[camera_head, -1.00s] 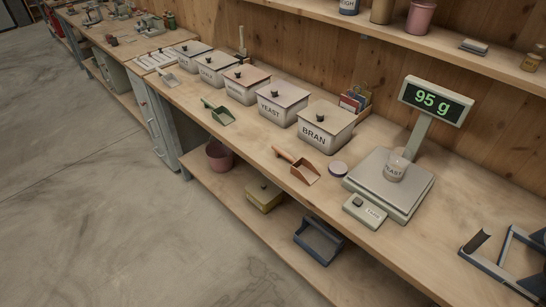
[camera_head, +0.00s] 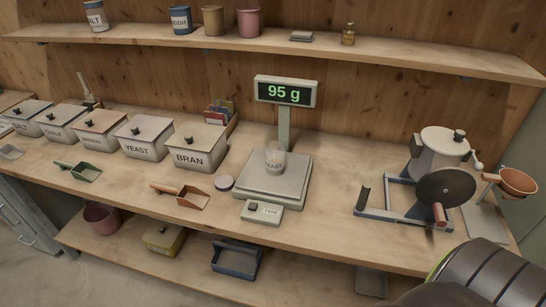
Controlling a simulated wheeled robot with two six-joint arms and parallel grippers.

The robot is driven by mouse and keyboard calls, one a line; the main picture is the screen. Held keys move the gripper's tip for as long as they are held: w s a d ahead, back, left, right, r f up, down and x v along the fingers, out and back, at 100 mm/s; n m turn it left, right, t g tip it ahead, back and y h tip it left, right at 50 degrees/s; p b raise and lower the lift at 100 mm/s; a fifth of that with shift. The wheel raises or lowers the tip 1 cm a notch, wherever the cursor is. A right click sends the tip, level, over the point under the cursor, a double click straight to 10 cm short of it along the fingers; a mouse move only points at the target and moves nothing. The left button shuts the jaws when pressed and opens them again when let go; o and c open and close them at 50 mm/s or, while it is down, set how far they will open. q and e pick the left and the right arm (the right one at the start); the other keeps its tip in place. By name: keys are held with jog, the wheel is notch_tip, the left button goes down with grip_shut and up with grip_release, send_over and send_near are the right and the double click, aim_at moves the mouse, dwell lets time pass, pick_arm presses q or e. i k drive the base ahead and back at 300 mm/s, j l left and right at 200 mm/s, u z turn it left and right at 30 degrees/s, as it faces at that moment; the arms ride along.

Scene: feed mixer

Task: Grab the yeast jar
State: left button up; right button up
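A larger bin marked YEAST (camera_head: 140,142) stands further left in the row of bins. Neither of my grippers is in view. A dark rounded part at the lower right corner appears to be mine, and no fingers show there.
A reddish scoop (camera_head: 184,196) and a green scoop (camera_head: 82,171) lie on the bench in front of the bins. The bin marked BRAN (camera_head: 195,148) is nearest the scale. A mill-like machine (camera_head: 438,170) with a dark wheel stands at the right. A shelf (camera_head: 380,55) runs above the bench.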

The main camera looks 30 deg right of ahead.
aim_at(275, 152)
jog(key=z, duration=0.8)
jog(key=l+z, duration=0.5)
jog(key=z, duration=0.2)
jog(key=l+z, duration=0.35)
jog(key=i+j, duration=0.05)
jog(key=j, duration=0.05)
